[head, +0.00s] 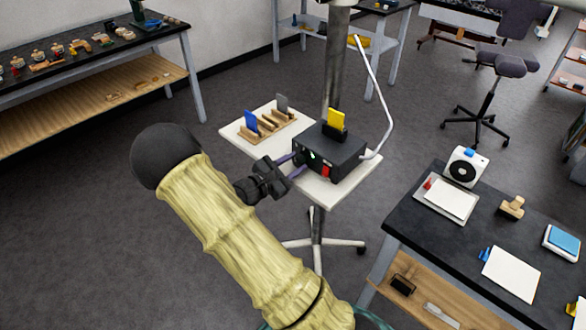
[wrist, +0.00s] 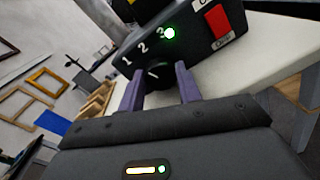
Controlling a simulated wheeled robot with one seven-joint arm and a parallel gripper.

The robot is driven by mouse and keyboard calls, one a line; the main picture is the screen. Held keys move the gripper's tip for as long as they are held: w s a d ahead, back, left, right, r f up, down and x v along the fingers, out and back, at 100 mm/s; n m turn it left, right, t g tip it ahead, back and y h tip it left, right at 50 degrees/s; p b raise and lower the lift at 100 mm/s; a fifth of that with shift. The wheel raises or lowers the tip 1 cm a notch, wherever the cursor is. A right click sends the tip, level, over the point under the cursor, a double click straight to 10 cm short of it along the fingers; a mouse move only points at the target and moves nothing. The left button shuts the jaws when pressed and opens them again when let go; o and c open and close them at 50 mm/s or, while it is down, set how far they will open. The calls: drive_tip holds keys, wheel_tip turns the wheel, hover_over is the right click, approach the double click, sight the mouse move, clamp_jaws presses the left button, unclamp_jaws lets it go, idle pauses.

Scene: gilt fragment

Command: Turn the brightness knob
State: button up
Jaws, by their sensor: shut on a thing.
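A dark control box (head: 336,153) stands on a small white stand table. It also fills the upper part of the wrist view (wrist: 170,35), tilted in the picture. Its front has the marks 1, 2 and 3, a lit green light (wrist: 169,33) and a red switch (wrist: 217,20). The dark brightness knob (wrist: 158,71) sits below the numbers. My gripper (wrist: 160,80) has its two purple fingers on either side of the knob, shut on it. In the head view, my gripper (head: 288,158) reaches the box's left front. The fingers partly hide the knob.
The white stand table (head: 345,190) also bears a wooden rack (head: 268,127) with blue and grey plates. A yellow plate (head: 336,118) stands in the box's top. A black bench (head: 440,235) is at right.

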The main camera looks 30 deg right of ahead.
drive_tip(key=shift+f+m+b, duration=0.1)
drive_tip(key=shift+m+b, duration=0.3)
drive_tip(key=shift+m, duration=0.2)
drive_tip(key=o, duration=1)
drive_tip(key=shift+c, duration=0.2)
drive_tip(key=shift+s+a, duration=0.1)
drive_tip(key=b+v, duration=0.1)
drive_tip(key=v, duration=1.6)
drive_tip(key=shift+r, duration=0.2)
drive_tip(key=shift+s, duration=0.15)
